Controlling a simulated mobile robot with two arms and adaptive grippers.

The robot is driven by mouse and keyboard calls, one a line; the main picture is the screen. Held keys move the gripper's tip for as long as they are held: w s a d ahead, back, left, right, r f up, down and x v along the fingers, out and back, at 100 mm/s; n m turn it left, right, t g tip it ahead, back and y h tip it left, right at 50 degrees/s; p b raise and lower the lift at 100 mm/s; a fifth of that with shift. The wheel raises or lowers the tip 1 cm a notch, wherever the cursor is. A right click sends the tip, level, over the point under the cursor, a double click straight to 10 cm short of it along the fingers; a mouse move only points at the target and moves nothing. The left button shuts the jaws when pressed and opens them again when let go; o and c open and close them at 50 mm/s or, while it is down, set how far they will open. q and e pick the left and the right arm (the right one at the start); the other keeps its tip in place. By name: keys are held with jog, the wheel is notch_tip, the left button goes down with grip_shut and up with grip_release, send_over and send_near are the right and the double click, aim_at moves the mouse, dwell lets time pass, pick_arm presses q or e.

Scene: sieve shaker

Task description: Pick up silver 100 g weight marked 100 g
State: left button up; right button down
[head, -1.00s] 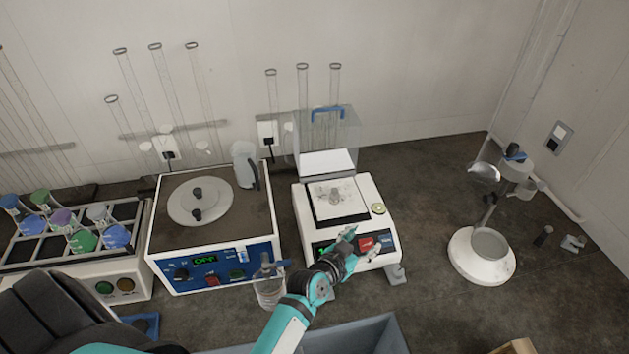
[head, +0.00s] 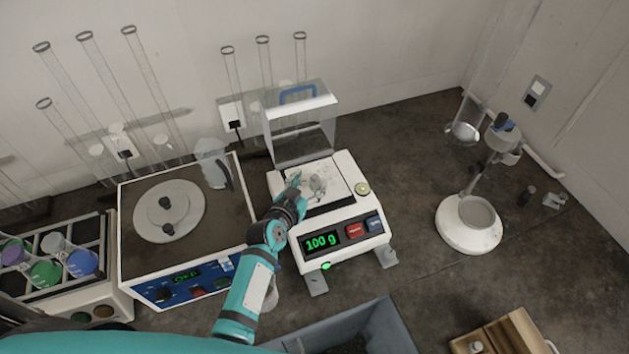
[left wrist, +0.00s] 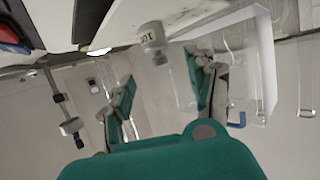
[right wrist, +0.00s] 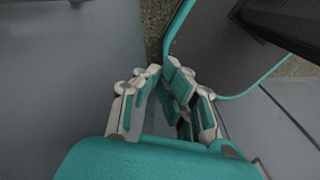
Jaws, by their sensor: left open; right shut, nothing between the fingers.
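The silver weight (head: 319,184) stands upright on the pan (head: 336,178) of the white balance (head: 374,212). It also shows in the left wrist view (left wrist: 152,38), where dark marking is partly legible on its side. My left gripper (head: 301,188) is open at the weight's left side in the head view. In the left wrist view its two fingers (left wrist: 160,78) are spread to either side below the weight, and none clearly touches it. My right gripper (right wrist: 157,76) is shut and empty, away from the balance.
The balance display (head: 321,242) reads 100 g. A clear shield with a blue handle (head: 298,93) stands behind the pan. A hotplate-like device (head: 170,209) is at left, a white stand (head: 468,235) at right. A grey bin (head: 388,332) and wooden block (head: 510,335) are in front.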

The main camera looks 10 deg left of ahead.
aim_at(313, 179)
pick_arm(q)
jog(key=p+x, duration=0.1)
jog(key=x, duration=0.3)
jog(key=shift+a+f, duration=0.1)
jog(key=shift+f, duration=0.05)
jog(key=shift+w+f, duration=0.25)
jog(key=shift+w, duration=0.15)
pick_arm(e)
jog(key=shift+w+a+r, duration=0.8)
jog(key=shift+a, duration=0.15)
jog(key=shift+d, duration=0.1)
pick_arm(q)
grip_shut()
pick_arm(e)
jog(key=shift+s+d, duration=0.1)
jog(key=shift+d, duration=0.3)
